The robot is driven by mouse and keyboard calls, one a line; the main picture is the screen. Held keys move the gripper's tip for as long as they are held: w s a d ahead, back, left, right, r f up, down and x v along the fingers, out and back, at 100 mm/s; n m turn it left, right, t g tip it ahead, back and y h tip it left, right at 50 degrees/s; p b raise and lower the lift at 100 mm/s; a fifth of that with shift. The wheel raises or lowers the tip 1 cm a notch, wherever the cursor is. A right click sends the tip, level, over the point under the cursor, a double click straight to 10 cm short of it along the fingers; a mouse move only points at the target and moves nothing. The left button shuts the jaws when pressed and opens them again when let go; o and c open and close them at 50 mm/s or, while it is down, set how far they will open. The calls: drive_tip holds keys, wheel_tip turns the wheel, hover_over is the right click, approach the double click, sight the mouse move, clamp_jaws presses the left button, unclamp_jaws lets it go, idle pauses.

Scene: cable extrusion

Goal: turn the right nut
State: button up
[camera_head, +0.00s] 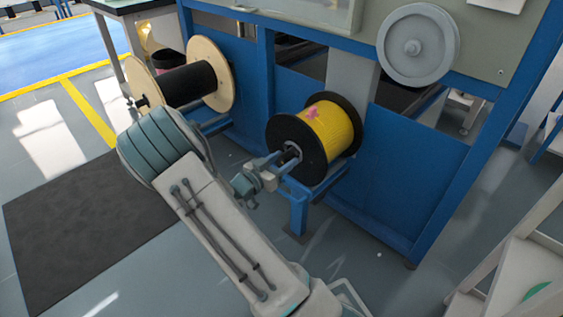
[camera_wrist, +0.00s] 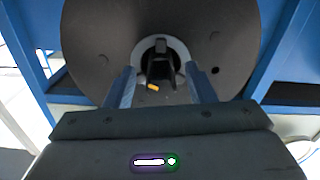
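The right nut (camera_wrist: 161,64) is a dark winged piece at the hub of the yellow spool (camera_head: 331,126). In the head view, the nut (camera_head: 292,153) is small and partly covered by my gripper. My gripper (camera_wrist: 162,76) also shows in the head view (camera_head: 278,160), reaching to the spool's black near flange. Its two fingers are spread, one on each side of the nut, with gaps between. I cannot tell exactly how deep the fingertips reach. A small orange mark (camera_wrist: 153,87) shows below the nut's middle.
A blue stand (camera_head: 299,205) carries the yellow spool beside a blue machine frame (camera_head: 390,185). A black-wound spool with wooden flanges (camera_head: 205,62) is at the left. A grey wheel (camera_head: 418,45) is on the machine. A dark mat (camera_head: 85,225) lies on the floor.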

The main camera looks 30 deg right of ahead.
drive_tip(key=c, duration=0.9)
drive_tip(key=shift+o, duration=0.2)
